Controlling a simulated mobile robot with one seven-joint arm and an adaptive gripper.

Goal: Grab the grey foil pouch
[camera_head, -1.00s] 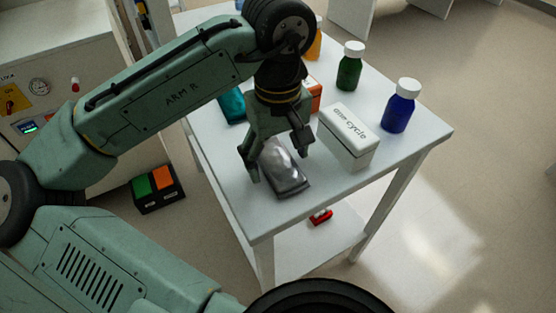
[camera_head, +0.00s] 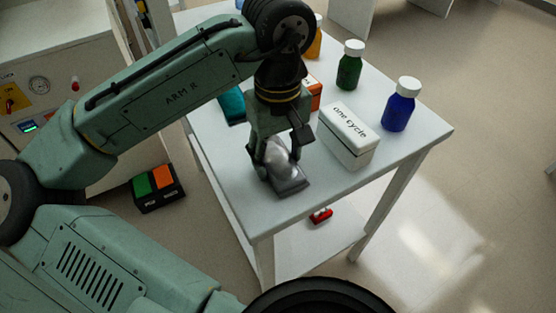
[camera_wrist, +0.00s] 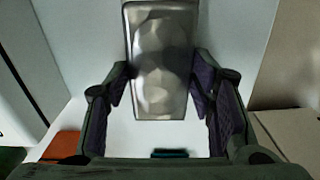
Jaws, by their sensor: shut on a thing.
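The grey foil pouch (camera_head: 287,178) lies on the white table near its front left edge, directly below my wrist. In the wrist view the shiny pouch (camera_wrist: 160,60) stands between my two finger pads. My gripper (camera_head: 277,160) is shut on the pouch, with one finger on each side of it; in the wrist view the fingers (camera_wrist: 162,88) reach its sides. The fingers hide part of the pouch in the head view.
A white box marked "one cycle" (camera_head: 349,136) stands close to the right of my gripper. Blue (camera_head: 400,104) and green (camera_head: 349,66) bottles stand farther right and back. A teal item (camera_head: 232,106) and an orange box (camera_head: 315,93) are behind. The table's front right is clear.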

